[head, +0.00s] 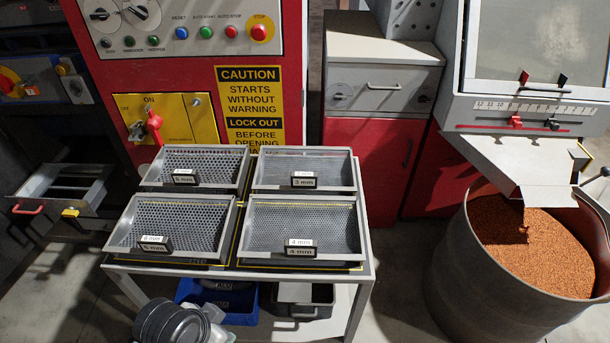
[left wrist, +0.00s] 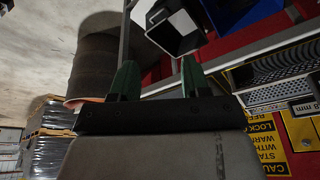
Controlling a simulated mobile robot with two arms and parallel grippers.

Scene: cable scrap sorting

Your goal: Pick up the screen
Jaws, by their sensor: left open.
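Four perforated metal screens sit in a two-by-two group on a low table. The back left screen (head: 205,160) has a label too small to read surely. The back right screen (head: 325,168) is marked 3 mm. The front left screen (head: 185,220) has a hard-to-read label. The front right screen (head: 320,225) is marked 4 mm. In the left wrist view, a screen marked 8 mm (left wrist: 270,93) shows at the right edge. My left gripper (left wrist: 159,82) has its two green fingers apart with nothing between them, clear of the screens. My right gripper is not in view.
The grey table (head: 358,285) has a blue bin (head: 240,306) and a grey bin (head: 312,300) beneath. A red machine (head: 290,90) with a caution sign stands behind. A drum of copper-coloured granules (head: 530,240) stands right. Open floor lies between table and drum.

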